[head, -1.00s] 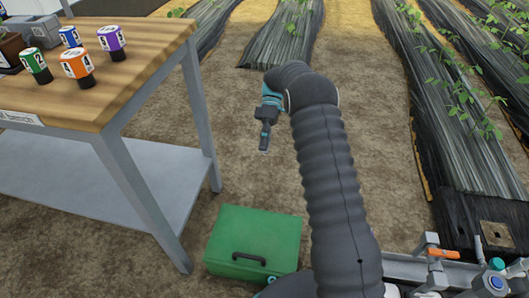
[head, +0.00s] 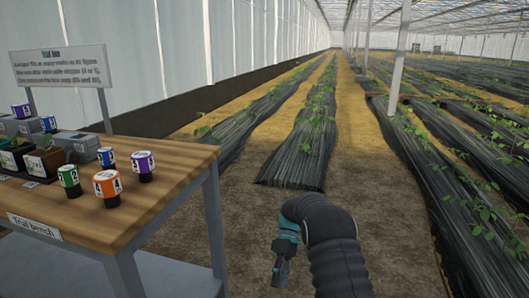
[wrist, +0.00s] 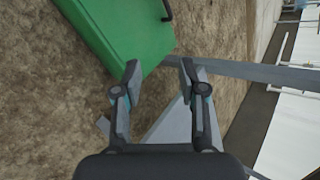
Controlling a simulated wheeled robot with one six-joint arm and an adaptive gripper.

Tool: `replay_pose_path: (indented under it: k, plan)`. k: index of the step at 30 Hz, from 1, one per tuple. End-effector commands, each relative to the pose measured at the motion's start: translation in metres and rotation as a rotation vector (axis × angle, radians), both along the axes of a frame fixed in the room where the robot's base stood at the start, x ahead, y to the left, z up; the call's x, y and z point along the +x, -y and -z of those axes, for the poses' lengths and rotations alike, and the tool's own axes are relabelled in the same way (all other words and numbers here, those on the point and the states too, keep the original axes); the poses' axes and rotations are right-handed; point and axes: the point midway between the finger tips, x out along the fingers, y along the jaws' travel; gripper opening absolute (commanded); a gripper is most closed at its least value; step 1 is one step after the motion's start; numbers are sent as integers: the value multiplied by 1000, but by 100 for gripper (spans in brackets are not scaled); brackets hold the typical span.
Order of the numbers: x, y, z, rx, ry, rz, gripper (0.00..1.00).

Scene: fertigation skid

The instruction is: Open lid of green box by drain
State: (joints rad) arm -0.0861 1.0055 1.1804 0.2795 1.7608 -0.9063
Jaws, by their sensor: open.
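The green box (wrist: 125,35) lies on the bare soil at the top of the wrist view, partly cut off by the frame edge. A bit of its dark handle (wrist: 167,10) shows at the top edge, and the lid looks shut. The box is below the head view now. My gripper (wrist: 160,68) is open and empty, with its fingertips near the box's lower edge in the picture; I cannot tell the gap. In the head view my gripper (head: 280,280) hangs downward at the bottom centre. No drain can be made out.
The trial bench (head: 165,185) stands at the left with several coloured canisters (head: 107,187) and a sign (head: 60,66) behind them. Its grey frame shows close by in the wrist view (wrist: 265,73). Covered plant rows (head: 300,150) run ahead, with bare soil between.

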Motion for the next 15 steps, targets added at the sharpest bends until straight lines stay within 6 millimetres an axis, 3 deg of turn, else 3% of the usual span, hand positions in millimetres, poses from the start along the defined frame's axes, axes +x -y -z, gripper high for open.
replay_pose_path:
  k: [2,5,15]
  plan:
    - [-9,4,12,-83,4,63,41]
    - [-18,9,11,-180,37,139,41]
    - [-48,30,-30,-394,186,363,41]
